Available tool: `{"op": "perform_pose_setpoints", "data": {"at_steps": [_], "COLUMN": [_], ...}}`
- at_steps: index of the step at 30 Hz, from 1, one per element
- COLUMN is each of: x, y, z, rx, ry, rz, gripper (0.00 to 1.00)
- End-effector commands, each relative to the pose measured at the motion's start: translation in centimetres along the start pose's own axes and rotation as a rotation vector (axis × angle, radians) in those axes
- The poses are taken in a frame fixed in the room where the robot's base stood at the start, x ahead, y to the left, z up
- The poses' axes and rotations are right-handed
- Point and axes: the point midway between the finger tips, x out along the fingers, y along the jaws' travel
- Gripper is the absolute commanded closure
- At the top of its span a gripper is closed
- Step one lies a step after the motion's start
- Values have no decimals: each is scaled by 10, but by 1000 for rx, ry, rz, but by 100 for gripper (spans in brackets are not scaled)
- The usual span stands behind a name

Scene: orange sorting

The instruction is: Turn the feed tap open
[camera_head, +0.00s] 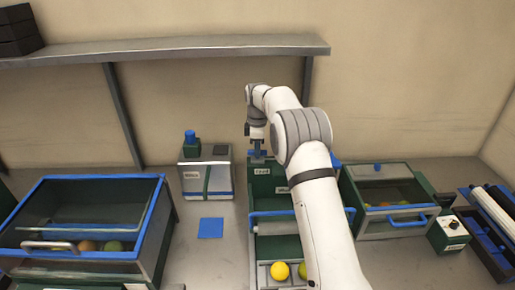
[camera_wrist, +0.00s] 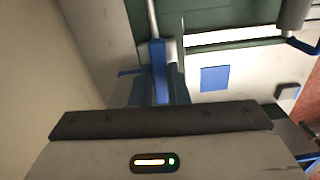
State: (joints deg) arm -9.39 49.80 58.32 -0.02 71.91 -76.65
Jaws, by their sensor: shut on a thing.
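The feed tap's blue handle (camera_head: 258,154) shows at the top of the green feed unit (camera_head: 262,188), under my gripper (camera_head: 257,143). In the wrist view the blue handle (camera_wrist: 159,72) runs up between the dark fingers of my gripper (camera_wrist: 160,88), which is shut on it. My gripper points down from above. My own arm covers part of the feed unit's right side, and the tap's body is mostly hidden.
A glass-sided bin (camera_head: 150,225) with fruit stands left, and a smaller bin (camera_head: 375,225) stands right. A blue square (camera_head: 210,228) lies on the bench. A shelf (camera_head: 170,47) spans the wall behind.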

Motion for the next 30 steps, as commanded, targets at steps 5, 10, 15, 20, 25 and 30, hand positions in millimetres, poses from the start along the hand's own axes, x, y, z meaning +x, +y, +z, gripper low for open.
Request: {"op": "perform_pose_setpoints", "data": {"at_steps": [5,10,15,20,25,30], "x": [-2,-2,-2,-2,-2,-1], "y": [1,1,1,1,1,0], "z": [-1,-1,-1,-1,-1,0], "rx": [-57,-81,-87,-87,-86,-85], "ry": [3,3,2,2,2,1], "rz": [5,5,5,5,5,3], "gripper": [100,100,100,100,78,64]}}
